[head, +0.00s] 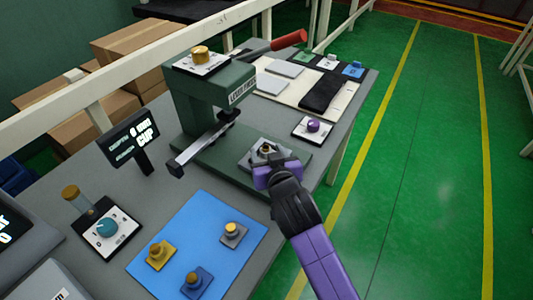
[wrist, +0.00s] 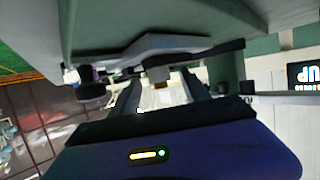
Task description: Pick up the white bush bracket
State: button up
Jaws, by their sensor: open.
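A pale grey-white bracket (head: 233,236) with a brass bush stands on the blue mat (head: 205,225), at its right side. Another pale plate (head: 258,158) with a bush on it sits on the green base of the lever press (head: 210,100). I cannot tell for sure which of the two is the white bush bracket. My gripper (head: 268,158) is open over the front of the plate at the press, partly hiding it. In the wrist view, a brownish peg (wrist: 158,75) under a pale plate (wrist: 165,45) shows between my open fingers (wrist: 160,92); contact is unclear.
A yellow bracket (head: 160,255) and a blue bracket (head: 196,281) share the mat. A dial box (head: 106,228) and a small display (head: 130,138) stand to the left. A purple-knobbed box (head: 312,129) sits close behind my gripper.

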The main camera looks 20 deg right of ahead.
grip_shut()
jog(key=shift+r, duration=0.1)
